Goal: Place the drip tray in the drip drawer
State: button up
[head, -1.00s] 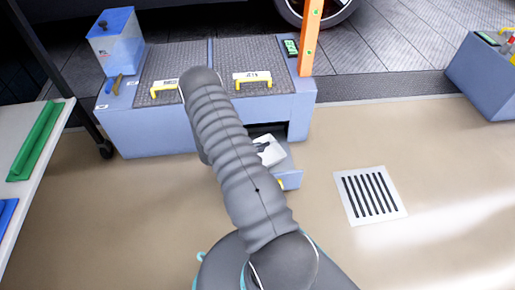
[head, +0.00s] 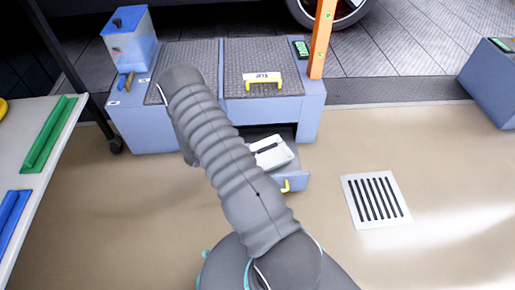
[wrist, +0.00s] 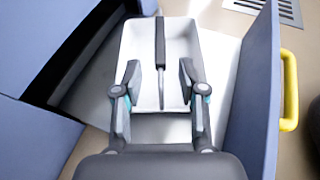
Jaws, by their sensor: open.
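The white drip tray (head: 272,153) with a dark bar handle across it lies in the pulled-out drip drawer (head: 297,180) of the blue-grey cabinet. The wrist view shows the tray (wrist: 182,35) inside the drawer, beside its blue front wall (wrist: 250,85); the drawer's yellow handle (wrist: 289,90) is on the outside. My gripper (wrist: 160,76) is open, with its two fingers apart on either side of the bar's near end and not touching it. In the head view my arm hides the gripper and the tray's left part.
The cabinet (head: 160,130) has grated tops, a yellow handle (head: 262,84) labelled JETS and a clear blue-topped container (head: 130,40). An orange post (head: 322,40) stands at its right. A floor grate (head: 376,199) lies right of the drawer. A table (head: 30,190) is at left.

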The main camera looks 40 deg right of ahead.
jog(key=s+a+r+m+y, duration=0.2)
jog(key=a+r+m, duration=0.1)
jog(key=r, duration=0.6)
jog(key=s+a+r+m+y, duration=0.2)
jog(key=a+r+m, duration=0.1)
jog(key=r, duration=0.7)
jog(key=s+a+r+m+y, duration=0.2)
jog(key=a+r+m, duration=0.1)
jog(key=r, duration=0.6)
jog(key=s+a+r+m+t+y, duration=0.7)
jog(key=s+a+r, duration=0.6)
jog(key=s+r, duration=0.3)
jog(key=shift+s+a+t, duration=0.25)
jog(key=shift+s+t, duration=0.05)
jog(key=shift+s, duration=0.3)
